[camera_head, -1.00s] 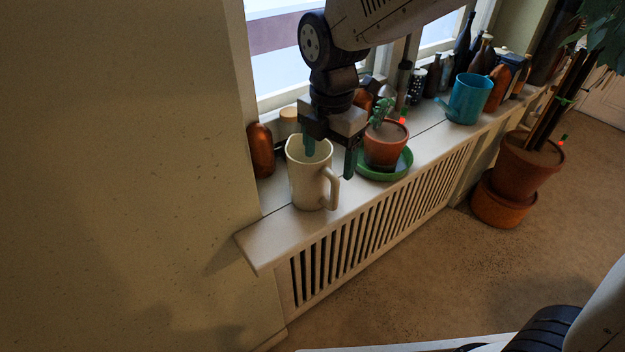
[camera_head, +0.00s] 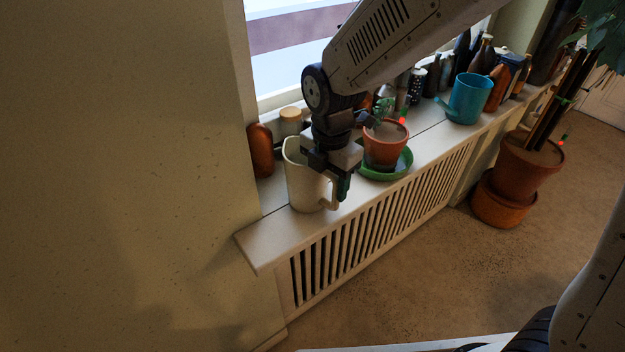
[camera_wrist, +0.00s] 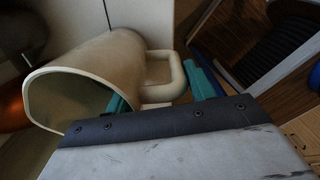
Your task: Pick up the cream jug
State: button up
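The cream jug (camera_head: 301,184) stands upright on the windowsill near its left end, handle toward the right. In the wrist view the jug (camera_wrist: 92,79) lies at left with its open mouth facing the camera. My gripper (camera_head: 331,181) is lowered at the jug's right side. In the wrist view my gripper (camera_wrist: 163,92) is open, with one green finger at the jug's mouth and wall and the other beyond the handle. The handle (camera_wrist: 165,75) lies between the two fingers. Contact cannot be made out.
A terracotta pot with a small cactus (camera_head: 384,148) on a green saucer (camera_head: 398,170) stands close to the right of my gripper. A brown bottle (camera_head: 261,150) stands behind the jug.

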grip_shut()
jog(key=shift+r, duration=0.15)
